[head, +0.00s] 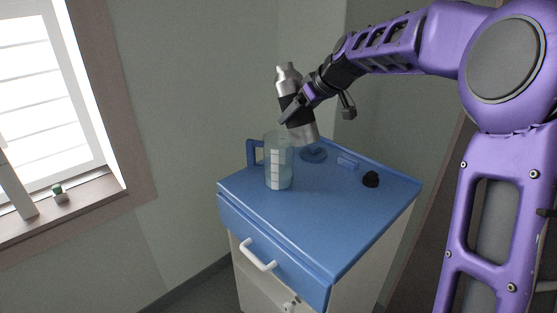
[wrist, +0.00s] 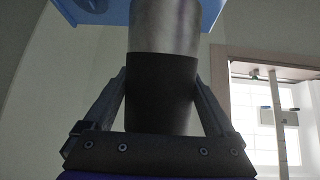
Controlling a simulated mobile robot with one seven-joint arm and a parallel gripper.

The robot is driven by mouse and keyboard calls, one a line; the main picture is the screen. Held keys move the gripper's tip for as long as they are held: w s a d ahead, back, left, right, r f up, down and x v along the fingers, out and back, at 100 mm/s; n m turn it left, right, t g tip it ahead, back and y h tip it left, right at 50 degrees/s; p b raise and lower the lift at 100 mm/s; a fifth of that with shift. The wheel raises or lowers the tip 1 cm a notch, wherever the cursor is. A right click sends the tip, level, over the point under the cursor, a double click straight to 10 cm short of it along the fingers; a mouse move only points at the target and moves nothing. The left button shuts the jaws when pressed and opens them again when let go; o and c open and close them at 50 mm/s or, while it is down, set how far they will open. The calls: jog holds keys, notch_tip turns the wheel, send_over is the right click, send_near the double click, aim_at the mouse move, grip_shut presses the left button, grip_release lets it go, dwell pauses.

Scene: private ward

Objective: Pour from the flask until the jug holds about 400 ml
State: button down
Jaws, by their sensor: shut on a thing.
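The flask (head: 306,130) is silver with a dark band around its middle. My gripper (head: 296,108) is shut on this dark band, holding the flask above the cabinet top. The flask leans slightly, its narrower silver top up and to the left. In the wrist view the flask (wrist: 162,90) stands between both fingers. The clear jug (head: 279,168) stands upright on the cabinet, just left of and below the flask, its blue handle on the left. Pale markings run up its side. Its lower part looks faintly tinted; the liquid level is unclear. No stream shows between flask and jug.
The blue cabinet top (head: 300,225) is clear at the front. A blue ring (head: 313,155), a small blue piece (head: 348,161) and a black cap-like thing (head: 370,179) lie towards the back and right. A window sill (head: 85,202) is at the left.

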jog(key=shift+s+r+p, duration=0.1)
jog(key=shift+r+p, duration=0.05)
jog(key=shift+p, duration=0.4)
jog(key=shift+d, duration=0.15)
jog(key=shift+s+g+h+p, duration=0.15)
jog(key=shift+g+h+p, duration=0.15)
jog(key=shift+p, duration=0.4)
jog(key=shift+s+d+f, duration=0.1)
jog(key=shift+d+f, duration=0.05)
jog(key=shift+f, duration=0.05)
jog(key=shift+d+r+p, duration=0.1)
jog(key=shift+p, duration=0.65)
jog(key=shift+s+d+f+g+h+p, duration=0.3)
jog(key=shift+g+h+p, duration=0.2)
jog(key=shift+p, duration=0.35)
jog(key=shift+s+p, duration=0.1)
jog(key=shift+p, duration=0.6)
jog(key=shift+d+g, duration=0.1)
jog(key=shift+g, duration=0.2)
jog(key=shift+s+d+f+h, duration=0.1)
jog(key=shift+s+f+h, duration=0.05)
jog(key=shift+h, duration=0.25)
